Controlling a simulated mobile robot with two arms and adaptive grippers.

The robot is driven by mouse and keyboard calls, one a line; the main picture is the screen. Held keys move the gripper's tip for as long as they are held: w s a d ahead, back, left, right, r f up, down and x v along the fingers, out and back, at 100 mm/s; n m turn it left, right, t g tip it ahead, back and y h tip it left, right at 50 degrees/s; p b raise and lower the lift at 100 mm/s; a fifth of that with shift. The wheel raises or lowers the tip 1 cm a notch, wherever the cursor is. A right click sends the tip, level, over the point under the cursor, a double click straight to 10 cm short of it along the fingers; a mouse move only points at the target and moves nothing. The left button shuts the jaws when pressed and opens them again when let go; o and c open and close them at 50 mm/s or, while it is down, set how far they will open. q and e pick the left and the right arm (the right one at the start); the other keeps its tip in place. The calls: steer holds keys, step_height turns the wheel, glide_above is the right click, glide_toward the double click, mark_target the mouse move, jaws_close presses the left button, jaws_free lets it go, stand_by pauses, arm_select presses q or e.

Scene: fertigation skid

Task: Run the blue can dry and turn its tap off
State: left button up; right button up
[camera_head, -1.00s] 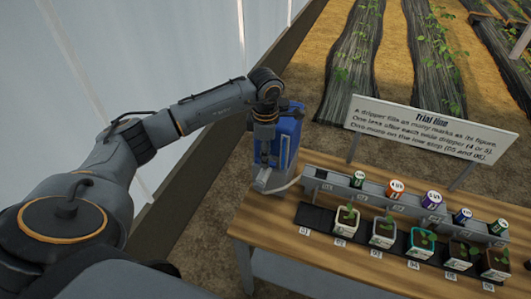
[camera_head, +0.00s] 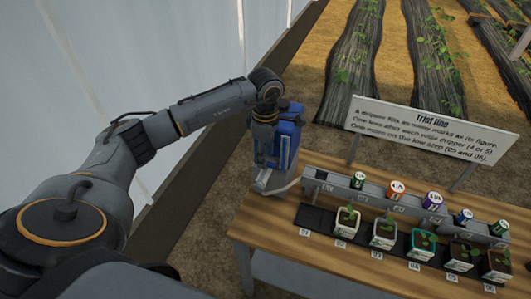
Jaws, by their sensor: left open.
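The blue can (camera_head: 290,133) stands upright at the left end of the wooden bench, on a grey stand (camera_head: 268,183). My left gripper (camera_head: 263,170) points down close in front of the can, on its left side, with its jaws open. The gripper and wrist cover part of the can's front. I cannot make out the can's tap or how it is set, nor whether the fingers touch anything. A pale hose (camera_head: 286,186) runs from the stand toward the grey dripper rail (camera_head: 347,190). My right gripper is not in view.
Several potted seedlings stand in a dark strip (camera_head: 316,219) with numbered labels. Coloured drippers, including an orange one (camera_head: 396,188) and a purple one (camera_head: 432,201), sit on the rail behind. A "Trial line" sign (camera_head: 430,132) stands behind them. The bench front (camera_head: 290,240) is bare.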

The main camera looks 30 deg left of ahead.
arm_select(q)
steer(key=shift+f, duration=0.15)
step_height(320, 180, down, 4)
steer(key=b, duration=0.4)
steer(key=shift+f, duration=0.15)
steer(key=shift+s, duration=0.1)
jaws_close()
jaws_free()
